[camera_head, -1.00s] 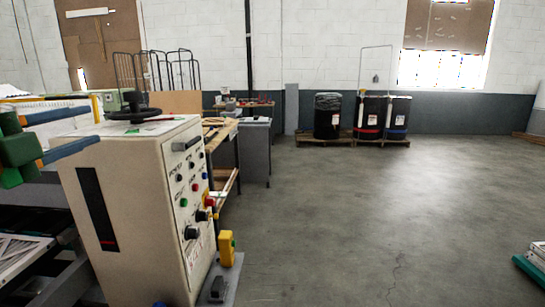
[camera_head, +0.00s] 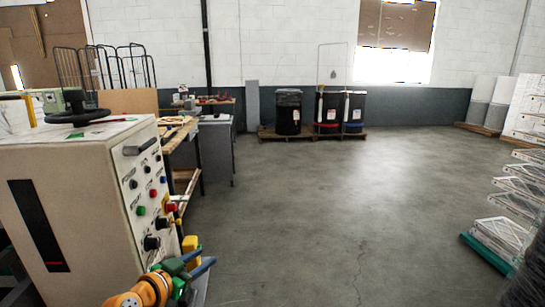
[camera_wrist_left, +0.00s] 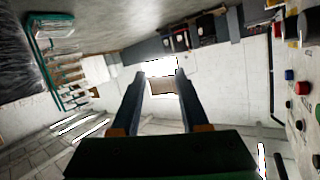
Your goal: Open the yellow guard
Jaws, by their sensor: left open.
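The yellow guard (camera_head: 190,244) is a small yellow upright piece beside the lower right of the beige control cabinet (camera_head: 75,205) in the head view. Its lower part is hidden behind my left gripper, and I cannot tell whether it is shut. My left gripper (camera_head: 204,260) is green with blue fingers, open and empty. It overlaps the guard in the picture; contact cannot be told. In the left wrist view the two fingers (camera_wrist_left: 160,85) stand apart with nothing between them. My right gripper is not in view.
The cabinet's front has several knobs and buttons, including a red button (camera_head: 171,207). A black handwheel (camera_head: 76,112) sits on top. A workbench (camera_head: 184,130) stands behind. Racks of pale boxes (camera_head: 500,232) and a dark wrapped bulk (camera_head: 525,265) stand right. The middle floor is clear.

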